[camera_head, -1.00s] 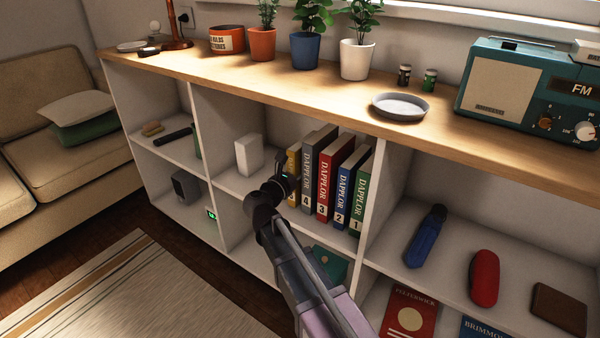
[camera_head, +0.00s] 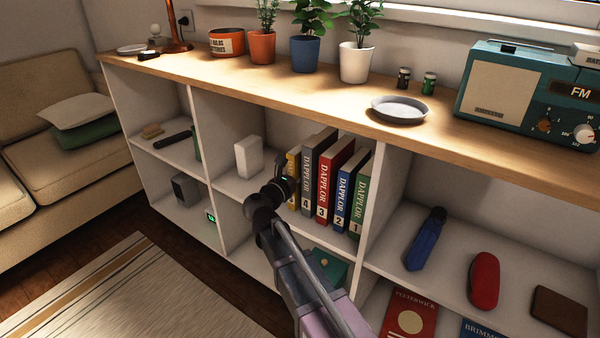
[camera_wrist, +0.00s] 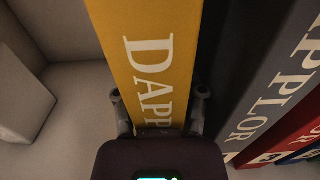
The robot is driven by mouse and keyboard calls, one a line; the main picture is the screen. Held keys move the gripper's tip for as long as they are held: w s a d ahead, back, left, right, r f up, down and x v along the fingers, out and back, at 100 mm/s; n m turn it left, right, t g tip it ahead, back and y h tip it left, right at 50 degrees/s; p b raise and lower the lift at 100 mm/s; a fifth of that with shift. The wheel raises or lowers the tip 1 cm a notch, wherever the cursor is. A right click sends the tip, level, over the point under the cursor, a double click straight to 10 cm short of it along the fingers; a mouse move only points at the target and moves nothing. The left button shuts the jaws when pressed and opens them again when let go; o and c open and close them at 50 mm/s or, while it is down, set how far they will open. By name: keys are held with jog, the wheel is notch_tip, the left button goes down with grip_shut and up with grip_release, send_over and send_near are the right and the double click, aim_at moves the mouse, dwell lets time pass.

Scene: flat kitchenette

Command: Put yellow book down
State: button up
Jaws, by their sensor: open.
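The yellow book (camera_head: 293,166) stands upright on the middle shelf, at the left end of a row of books, mostly hidden behind my gripper in the head view. In the wrist view the yellow book (camera_wrist: 150,50) fills the middle, its spine lettering facing me. My gripper (camera_wrist: 160,98) is open, with one finger on each side of the spine; whether the fingers touch it I cannot tell. In the head view my gripper (camera_head: 284,184) reaches into the compartment at the book's lower part.
A grey book (camera_head: 314,170) stands just right of the yellow one, then red, blue and green books. A white block (camera_head: 248,157) stands to the left with free shelf between. The shelf divider (camera_head: 370,195) bounds the right. Plants and a grey dish (camera_head: 400,110) are on top.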

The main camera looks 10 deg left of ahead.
jog(key=v, duration=1.2)
